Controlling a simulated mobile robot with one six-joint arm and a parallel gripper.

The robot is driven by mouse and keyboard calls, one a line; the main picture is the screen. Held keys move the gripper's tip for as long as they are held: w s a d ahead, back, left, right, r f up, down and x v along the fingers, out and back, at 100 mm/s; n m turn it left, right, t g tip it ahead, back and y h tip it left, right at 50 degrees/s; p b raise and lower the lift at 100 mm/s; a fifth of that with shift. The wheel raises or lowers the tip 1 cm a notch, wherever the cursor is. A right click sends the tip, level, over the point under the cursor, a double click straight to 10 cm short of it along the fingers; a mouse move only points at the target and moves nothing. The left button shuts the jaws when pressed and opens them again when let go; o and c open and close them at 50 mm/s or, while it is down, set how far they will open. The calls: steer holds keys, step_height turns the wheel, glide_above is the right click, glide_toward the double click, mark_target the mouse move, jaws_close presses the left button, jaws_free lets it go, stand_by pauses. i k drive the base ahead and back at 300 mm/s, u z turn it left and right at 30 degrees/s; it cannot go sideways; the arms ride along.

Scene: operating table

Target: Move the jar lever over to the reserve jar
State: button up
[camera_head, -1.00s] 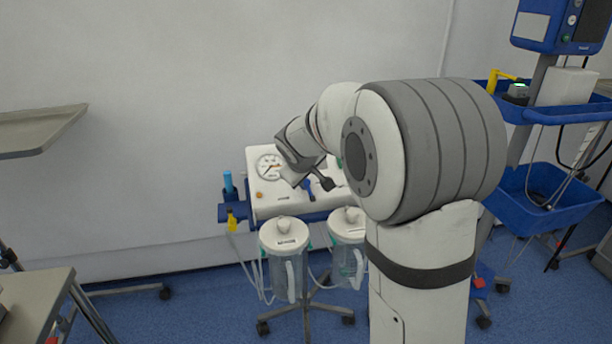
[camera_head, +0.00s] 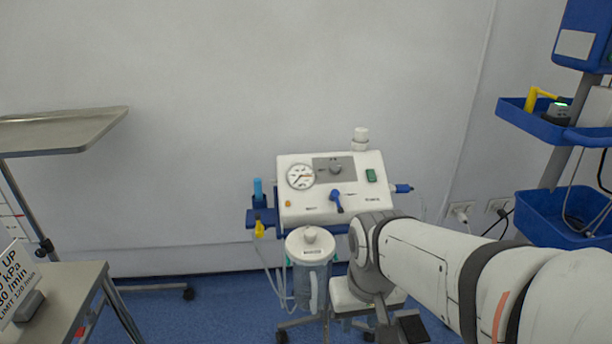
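The suction unit (camera_head: 300,212) stands against the wall with its pale panel facing me. The blue jar lever (camera_head: 337,200) sits low in the middle of the panel, its handle pointing down and slightly right. One lidded clear jar (camera_head: 310,265) hangs below the panel on the left. The second jar is hidden behind my arm, and I cannot read which jar is the reserve. My gripper (camera_head: 400,328) is at the bottom edge, pointing down, below and right of the lever and well apart from it. Its fingers are dark and partly cut off, so its opening is unclear.
A blue-shelved cart (camera_head: 560,215) stands at the right. A metal tray stand (camera_head: 60,132) and a small table (camera_head: 70,290) are at the left. Wall above is clear.

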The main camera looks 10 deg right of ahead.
mark_target(335, 194)
steer(key=u, duration=1.7)
steer(key=k, duration=1)
steer(key=z, duration=1.65)
steer(key=i, duration=1)
